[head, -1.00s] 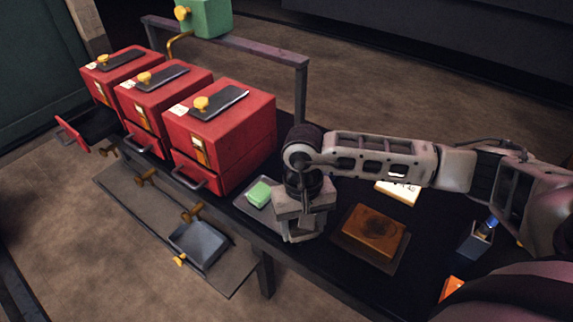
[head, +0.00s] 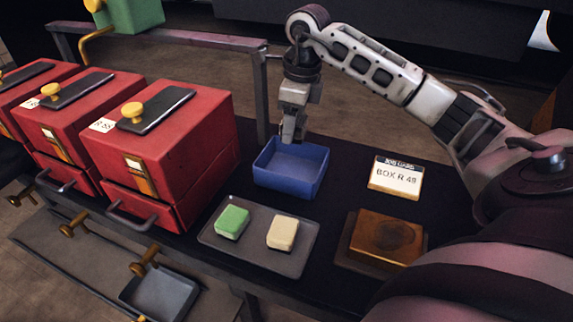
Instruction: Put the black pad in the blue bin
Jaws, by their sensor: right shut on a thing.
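My right gripper (head: 292,136) points down over the blue bin (head: 288,183), its fingertips near the level of the bin's back rim. It is shut on a small dark thing, taken to be the black pad, which hardly shows between the fingers. The blue bin is open, stands on the dark bench top, and its visible floor looks empty. A grey tray (head: 262,257) in front of the bin holds a green pad (head: 232,221) and a cream pad (head: 282,232). My left gripper is not in view.
Red boxes (head: 165,150) with yellow knobs stand left of the bin. A job card (head: 396,178) reading "BOX R 49" and a brown block (head: 385,238) lie to the right. A metal rail (head: 170,37) runs behind the boxes, its post close to the bin.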

